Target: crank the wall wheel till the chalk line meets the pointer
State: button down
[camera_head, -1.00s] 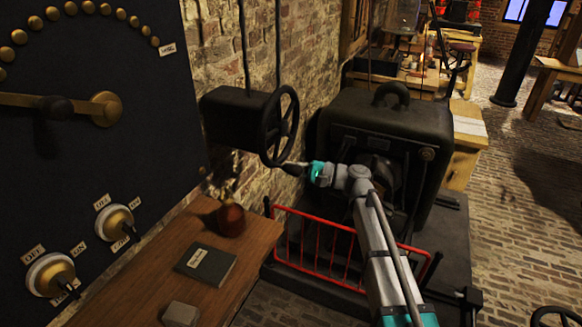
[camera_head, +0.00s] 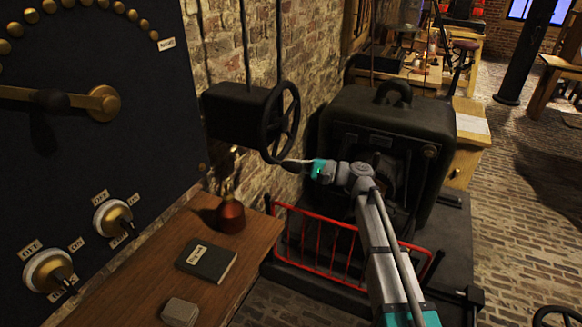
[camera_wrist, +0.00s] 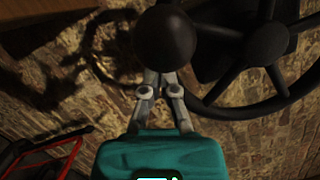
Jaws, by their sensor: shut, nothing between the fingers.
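The dark wall wheel (camera_head: 264,130) stands out from a black box (camera_head: 234,113) on the brick wall. Its rim and spokes fill the upper right of the wrist view (camera_wrist: 222,108). A dark round crank knob (camera_wrist: 165,38) is at the top middle of the wrist view; in the head view the knob (camera_head: 290,167) is at the wheel's lower edge. My gripper (camera_wrist: 157,80) is shut and empty, its fingertips partly hidden by the knob. In the head view my gripper (camera_head: 306,163) is right beside the knob; contact is unclear. I cannot make out a chalk line or pointer.
A black machine (camera_head: 388,130) stands behind my arm, with a red railing (camera_head: 320,258) in front. A black switch panel (camera_head: 90,150) is at left.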

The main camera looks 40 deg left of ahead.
jog(key=w+f+b+v, duration=0.1)
jog(key=v, duration=0.9)
jog(key=shift+a, duration=0.15)
jog(key=shift+f, duration=0.1)
dwell(0.3)
dwell(0.4)
